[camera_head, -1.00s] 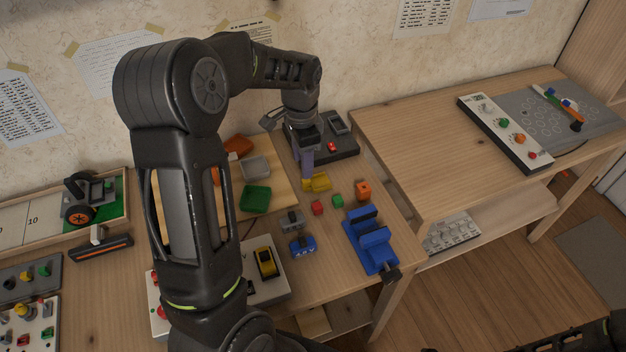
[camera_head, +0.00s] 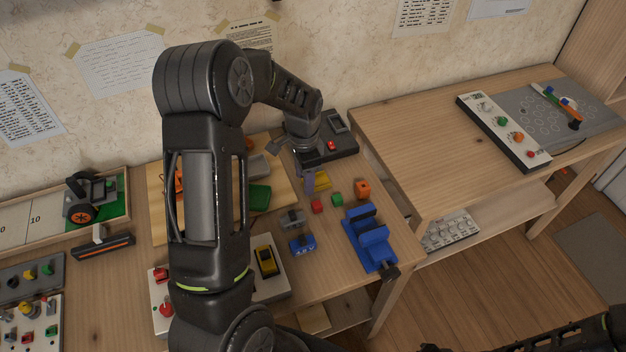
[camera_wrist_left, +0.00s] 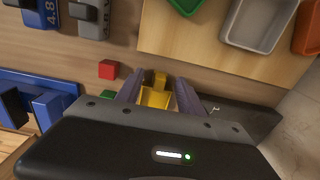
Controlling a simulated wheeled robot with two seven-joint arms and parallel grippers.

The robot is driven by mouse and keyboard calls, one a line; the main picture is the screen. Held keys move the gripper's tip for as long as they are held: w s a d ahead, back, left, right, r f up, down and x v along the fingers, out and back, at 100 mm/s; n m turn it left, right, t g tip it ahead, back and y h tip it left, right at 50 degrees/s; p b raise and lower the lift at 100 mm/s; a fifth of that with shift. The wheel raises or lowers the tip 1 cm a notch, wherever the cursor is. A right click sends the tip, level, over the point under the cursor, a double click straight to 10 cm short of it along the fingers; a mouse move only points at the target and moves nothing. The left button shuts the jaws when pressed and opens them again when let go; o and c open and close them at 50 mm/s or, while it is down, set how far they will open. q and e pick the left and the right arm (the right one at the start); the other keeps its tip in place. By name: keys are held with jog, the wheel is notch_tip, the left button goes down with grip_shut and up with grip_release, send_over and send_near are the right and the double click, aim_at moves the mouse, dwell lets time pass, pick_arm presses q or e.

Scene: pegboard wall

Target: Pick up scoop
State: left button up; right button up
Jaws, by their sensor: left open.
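The yellow scoop (camera_head: 322,181) lies on the wooden table, beside the small red block. My left gripper (camera_head: 308,183) reaches down at it and partly covers it in the head view. In the left wrist view the scoop (camera_wrist_left: 155,97) shows between the two open purple-grey fingers (camera_wrist_left: 158,90), with its narrow end pointing away from the gripper body. I cannot tell whether either finger touches it. The gripper body hides the lower part of that view. Part of my right arm (camera_head: 570,338) shows at the bottom right, but its gripper cannot be made out.
Red (camera_head: 317,206), green (camera_head: 337,199) and orange (camera_head: 362,188) blocks lie near the scoop. A blue vise (camera_head: 371,240) stands at the table's right edge. A dark device (camera_head: 338,142) is behind, and a board with a green tray (camera_head: 260,197) is to the left.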

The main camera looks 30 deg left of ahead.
pick_arm(q)
jog(key=shift+f, duration=0.3)
dwell(0.4)
grip_shut()
dwell(0.4)
